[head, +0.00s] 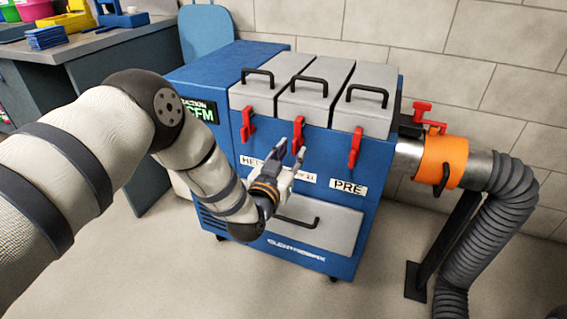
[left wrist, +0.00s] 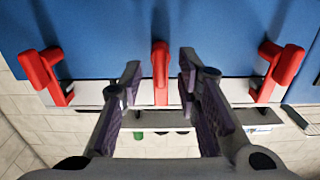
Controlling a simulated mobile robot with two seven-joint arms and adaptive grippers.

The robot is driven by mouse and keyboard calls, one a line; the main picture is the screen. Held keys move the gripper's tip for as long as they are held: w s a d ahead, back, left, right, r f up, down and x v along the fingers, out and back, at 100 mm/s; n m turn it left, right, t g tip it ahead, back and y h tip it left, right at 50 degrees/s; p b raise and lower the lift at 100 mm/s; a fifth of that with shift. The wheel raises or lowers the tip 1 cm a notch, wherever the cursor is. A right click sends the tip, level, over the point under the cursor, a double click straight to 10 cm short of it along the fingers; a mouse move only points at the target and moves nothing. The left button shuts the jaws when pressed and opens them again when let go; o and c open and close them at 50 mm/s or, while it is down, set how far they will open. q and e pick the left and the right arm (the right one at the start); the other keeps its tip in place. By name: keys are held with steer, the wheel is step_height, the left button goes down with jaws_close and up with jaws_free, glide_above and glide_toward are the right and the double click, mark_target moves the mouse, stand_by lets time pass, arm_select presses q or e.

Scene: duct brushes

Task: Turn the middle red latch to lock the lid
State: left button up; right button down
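The middle red latch (head: 299,137) hangs roughly upright on the front of the blue machine, below the middle grey lid (head: 315,99), which lies closed. My left gripper (head: 289,150) is at this latch, with its fingers pointing up toward it. In the left wrist view the middle latch (left wrist: 160,72) shows between the two spread fingers of the left gripper (left wrist: 160,80), with a gap on each side. The gripper is open and holds nothing. Part of the latch is hidden behind a finger in the head view. My right gripper is not in view.
Other red latches stand left (head: 248,124) and right (head: 355,147) of the middle one. The blue machine (head: 352,220) has an orange-banded duct (head: 443,160) at right. A workbench (head: 90,45) stands at left. The floor in front is clear.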

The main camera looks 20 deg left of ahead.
arm_select(q)
steer(key=s, duration=0.9)
steer(key=shift+a, duration=0.2)
